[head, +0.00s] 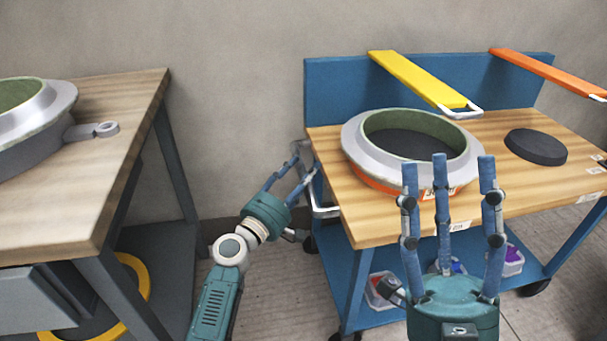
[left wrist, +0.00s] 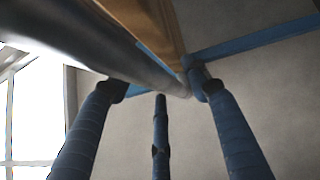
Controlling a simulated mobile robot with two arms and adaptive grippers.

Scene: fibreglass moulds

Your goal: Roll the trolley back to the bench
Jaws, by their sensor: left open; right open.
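The trolley (head: 365,215) stands at the right in the head view, with a wooden top and a blue frame, back panel and lower shelf. A grey metal handle (head: 325,211) is at its left end. The bench (head: 100,125), wood-topped with dark legs, is at the left, with a floor gap between them. My left gripper (head: 289,180) is open at the trolley's handle end; in the left wrist view the grey bar (left wrist: 110,50) runs close to its spread fingers, contact unclear. My right gripper (head: 447,165) is open and empty, fingers up, in front of the trolley.
A ring-shaped mould (head: 357,150) and a black disc (head: 536,147) sit on the trolley top. Yellow (head: 415,78) and orange (head: 550,72) bars overhang its back panel. Small bins (head: 510,263) stand on its shelf. Another mould (head: 35,130) is on the bench. The wall is behind.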

